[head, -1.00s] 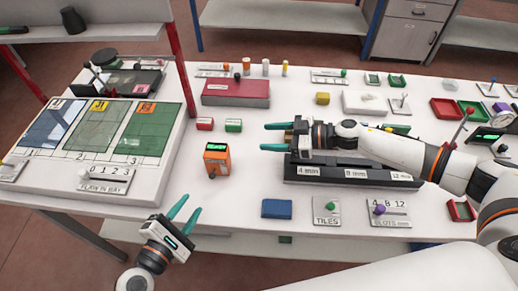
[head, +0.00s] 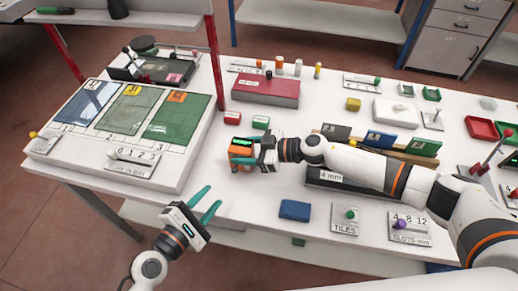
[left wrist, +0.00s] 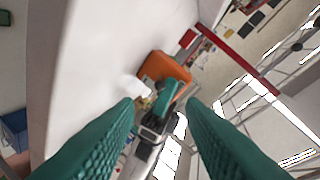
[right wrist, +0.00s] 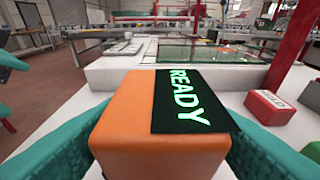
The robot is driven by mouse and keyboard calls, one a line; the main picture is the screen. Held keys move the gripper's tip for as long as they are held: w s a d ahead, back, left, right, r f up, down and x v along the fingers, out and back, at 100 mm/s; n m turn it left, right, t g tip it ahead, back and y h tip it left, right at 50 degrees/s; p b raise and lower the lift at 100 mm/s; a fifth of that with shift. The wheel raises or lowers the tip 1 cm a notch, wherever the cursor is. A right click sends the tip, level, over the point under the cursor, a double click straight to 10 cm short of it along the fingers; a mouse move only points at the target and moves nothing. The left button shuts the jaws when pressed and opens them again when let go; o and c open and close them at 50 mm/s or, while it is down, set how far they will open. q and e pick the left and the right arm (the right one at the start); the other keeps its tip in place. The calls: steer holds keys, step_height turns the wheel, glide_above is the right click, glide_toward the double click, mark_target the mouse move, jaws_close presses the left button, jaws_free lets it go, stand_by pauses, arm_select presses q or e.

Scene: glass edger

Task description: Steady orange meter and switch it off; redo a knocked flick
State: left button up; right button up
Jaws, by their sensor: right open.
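The orange meter (head: 241,153) stands on the white bench top, left of the middle. Its dark display reads READY in green in the right wrist view (right wrist: 150,145). My right gripper (head: 232,151) is open, with one teal finger on each side of the meter; I cannot tell whether the fingers touch it. I cannot make out the meter's switch.
A raised panel with glass sheets (head: 180,118) stands left of the meter. Red (head: 232,117) and green (head: 260,122) blocks sit behind it. A blue block (head: 295,210) lies front right, and a slotted rack (head: 325,177) is to the right. Bench in front of the meter is clear.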

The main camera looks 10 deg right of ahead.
steer(key=shift+w+a+f, duration=0.15)
steer(key=shift+a, duration=0.3)
steer(key=c, duration=0.9)
arm_select(q)
steer(key=shift+c, duration=0.6)
